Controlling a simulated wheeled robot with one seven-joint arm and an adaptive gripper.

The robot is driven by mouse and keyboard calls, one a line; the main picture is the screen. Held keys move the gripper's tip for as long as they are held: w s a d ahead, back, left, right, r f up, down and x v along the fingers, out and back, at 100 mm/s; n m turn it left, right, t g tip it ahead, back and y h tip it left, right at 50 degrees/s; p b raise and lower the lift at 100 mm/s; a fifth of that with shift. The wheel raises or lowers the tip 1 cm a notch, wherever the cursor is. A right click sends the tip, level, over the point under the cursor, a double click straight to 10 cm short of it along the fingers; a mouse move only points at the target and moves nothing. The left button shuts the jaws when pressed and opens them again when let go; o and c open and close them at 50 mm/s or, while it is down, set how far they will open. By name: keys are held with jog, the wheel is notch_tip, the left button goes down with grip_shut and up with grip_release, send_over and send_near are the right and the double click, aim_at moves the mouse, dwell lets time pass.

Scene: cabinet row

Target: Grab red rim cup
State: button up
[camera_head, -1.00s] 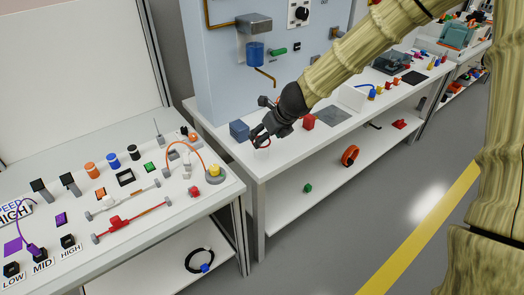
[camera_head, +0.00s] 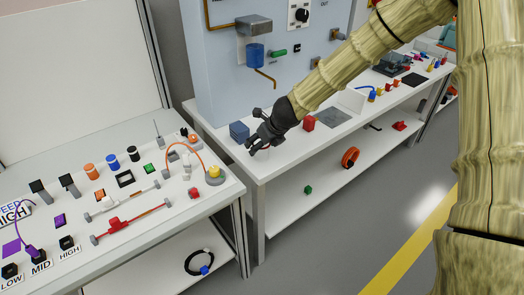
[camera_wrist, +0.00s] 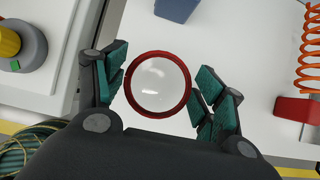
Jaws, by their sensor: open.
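The red rim cup (camera_wrist: 158,84) shows in the wrist view as a round white cup with a red rim, seen from above. It lies between the two teal-padded fingers of my gripper (camera_wrist: 157,88), which are spread apart on either side of it. The right finger looks very near the rim; I cannot tell whether it touches. In the head view my gripper (camera_head: 254,147) is over the front left corner of the white table (camera_head: 268,170), and the cup is mostly hidden behind the fingers there.
A blue block (camera_head: 239,131) stands just behind my gripper and a red block (camera_head: 308,123) to its right. An orange coiled cord (camera_wrist: 311,45) is at the right in the wrist view. The left bench (camera_head: 130,255) with several parts is close by, across a narrow gap.

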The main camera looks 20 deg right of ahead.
jog(key=c, duration=1.1)
jog(key=shift+r, duration=0.1)
jog(key=shift+r+p, duration=0.45)
jog(key=shift+r, duration=1.35)
jog(key=shift+s+d+f, duration=0.1)
jog(key=shift+s+f, duration=0.05)
jog(key=shift+s, duration=0.15)
jog(key=s+d, duration=0.1)
jog(key=s, duration=0.3)
jog(key=s+d+r+b, duration=0.1)
jog(key=s+d, duration=0.1)
jog(key=s, duration=0.3)
jog(key=s+d+b, duration=0.1)
jog(key=s, duration=0.4)
jog(key=shift+s+d+r, duration=0.15)
jog(key=shift+d+r, duration=0.1)
jog(key=shift+d, duration=0.15)
